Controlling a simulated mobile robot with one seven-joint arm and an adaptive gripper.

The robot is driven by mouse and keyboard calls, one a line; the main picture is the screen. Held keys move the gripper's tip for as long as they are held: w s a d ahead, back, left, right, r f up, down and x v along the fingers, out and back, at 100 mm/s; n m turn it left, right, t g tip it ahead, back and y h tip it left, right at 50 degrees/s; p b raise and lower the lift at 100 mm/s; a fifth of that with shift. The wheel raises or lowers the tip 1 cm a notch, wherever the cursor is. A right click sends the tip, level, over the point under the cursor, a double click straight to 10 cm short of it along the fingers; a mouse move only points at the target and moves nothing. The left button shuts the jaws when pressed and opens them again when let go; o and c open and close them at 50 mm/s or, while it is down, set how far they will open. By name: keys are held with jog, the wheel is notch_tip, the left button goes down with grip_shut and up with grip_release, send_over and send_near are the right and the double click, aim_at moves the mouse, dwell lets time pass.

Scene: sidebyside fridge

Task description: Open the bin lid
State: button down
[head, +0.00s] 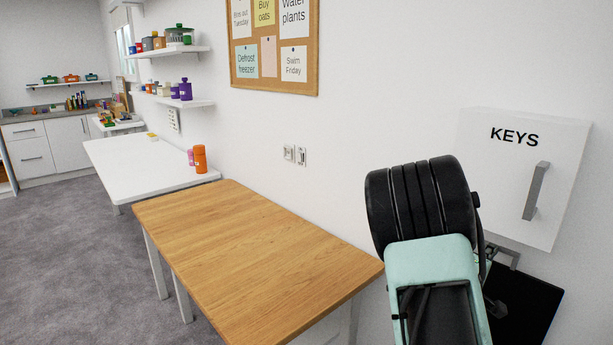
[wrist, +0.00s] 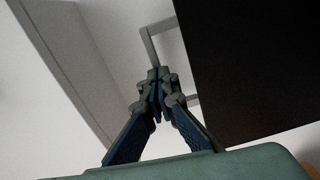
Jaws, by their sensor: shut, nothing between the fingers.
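A flat black panel (head: 528,299), which looks like the bin lid, shows low at the right in the head view, below the key cabinet. It fills the right of the wrist view (wrist: 250,65). A grey bracket-like handle (wrist: 150,45) stands out from the panel's left edge; part of it also shows in the head view (head: 507,250). My gripper (wrist: 156,78) is shut and empty, with its fingertips overlapping the handle in the wrist view. I cannot tell whether they touch it. The rest of the bin is hidden.
A white cabinet marked KEYS (head: 530,170) with a grey handle hangs on the wall just above the panel. A wooden table (head: 250,255) stands left of my arm, with a white table (head: 140,165) beyond. The grey floor (head: 70,260) is clear at the left.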

jog(key=shift+p+v, duration=0.7)
jog(key=shift+v, duration=2.25)
